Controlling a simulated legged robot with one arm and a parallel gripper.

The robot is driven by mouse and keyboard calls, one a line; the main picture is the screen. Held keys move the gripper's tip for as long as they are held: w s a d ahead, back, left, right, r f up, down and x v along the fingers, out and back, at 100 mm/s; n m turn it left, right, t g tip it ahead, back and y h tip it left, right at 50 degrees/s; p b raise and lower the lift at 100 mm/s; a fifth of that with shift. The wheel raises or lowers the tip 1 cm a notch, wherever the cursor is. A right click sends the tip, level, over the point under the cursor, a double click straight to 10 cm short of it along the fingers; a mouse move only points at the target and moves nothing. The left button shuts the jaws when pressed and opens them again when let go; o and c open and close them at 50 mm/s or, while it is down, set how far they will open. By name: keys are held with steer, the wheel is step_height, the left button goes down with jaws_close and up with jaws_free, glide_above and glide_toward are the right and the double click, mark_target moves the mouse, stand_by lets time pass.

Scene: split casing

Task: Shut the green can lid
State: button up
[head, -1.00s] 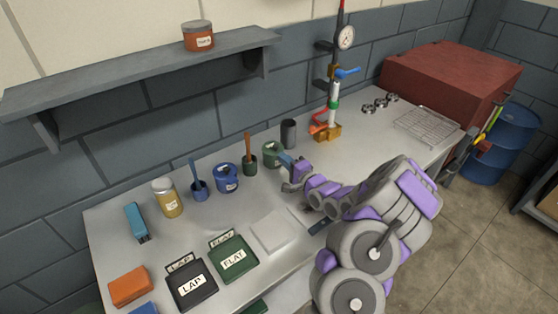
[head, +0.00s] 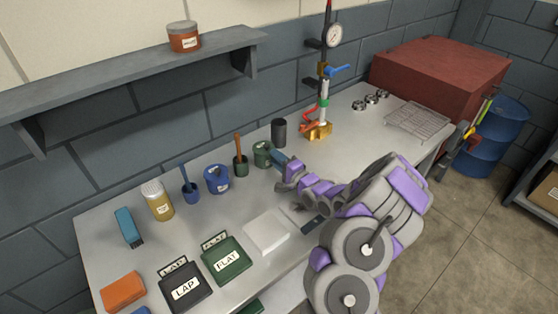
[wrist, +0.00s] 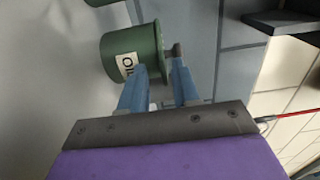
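The green can (head: 262,155) stands upright on the bench, between the pot with a brown handle and a dark cup. In the wrist view the green can (wrist: 124,52) lies sideways, with an oil label, a wide green rim and a small dark knob at its top end. Whether the lid is fully seated I cannot tell. My gripper (head: 279,158) is just right of the can. In the wrist view my gripper (wrist: 160,72) has its two blue fingers apart, with nothing held; the tips are near the can's rim and knob. Contact is unclear.
A blue can (head: 217,179) and the brown-handled pot (head: 240,166) stand left of the green can. The dark cup (head: 279,133) and a brass-based gauge stand (head: 319,130) are behind and right. A white block (head: 266,231) and a FLAT box (head: 226,261) lie in front.

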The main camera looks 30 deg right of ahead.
steer(key=shift+a, duration=0.1)
steer(key=shift+s, duration=0.25)
steer(key=s+d+p, duration=0.1)
steer(key=s, duration=0.4)
steer(key=s+d+p, duration=0.1)
steer(key=s, duration=0.5)
steer(key=s+d+p, duration=0.1)
steer(key=s+p, duration=0.1)
steer(key=s, duration=0.3)
steer(key=shift+s+d+f, duration=0.2)
steer(key=shift+s+d, duration=0.05)
steer(key=shift+d, duration=0.1)
steer(key=shift+s, duration=0.1)
